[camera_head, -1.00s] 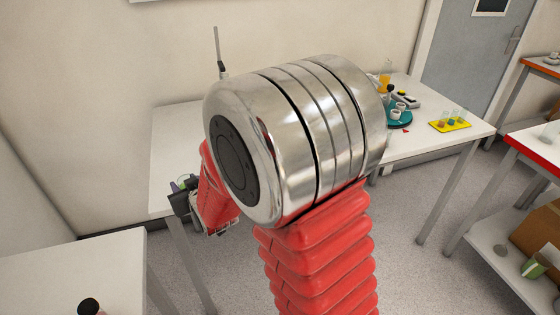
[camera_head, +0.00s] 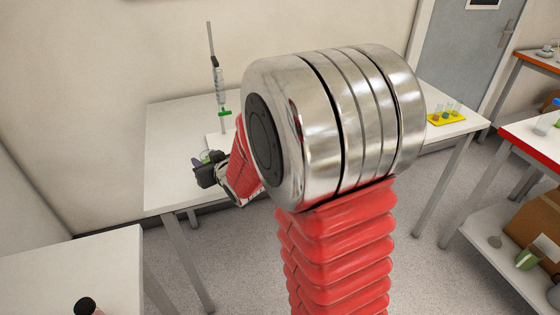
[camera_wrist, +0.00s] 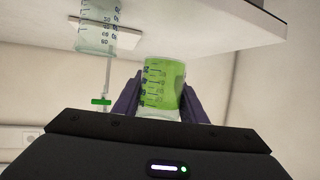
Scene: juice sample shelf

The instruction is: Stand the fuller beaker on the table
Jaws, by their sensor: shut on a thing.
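My gripper (camera_wrist: 160,100) is shut on a beaker (camera_wrist: 163,80) of bright green liquid, one dark purple finger at each side. The beaker has dark graduation marks and looks nearly upright in the wrist view. My arm hides much of the table. I cannot tell the gap between beaker and table.
A tall stand with a graduated glass tube (camera_head: 219,85) and green tap rises behind my gripper. A yellow tray (camera_head: 447,119) with small glasses sits at the table's right. Another white table (camera_head: 70,270) is at lower left.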

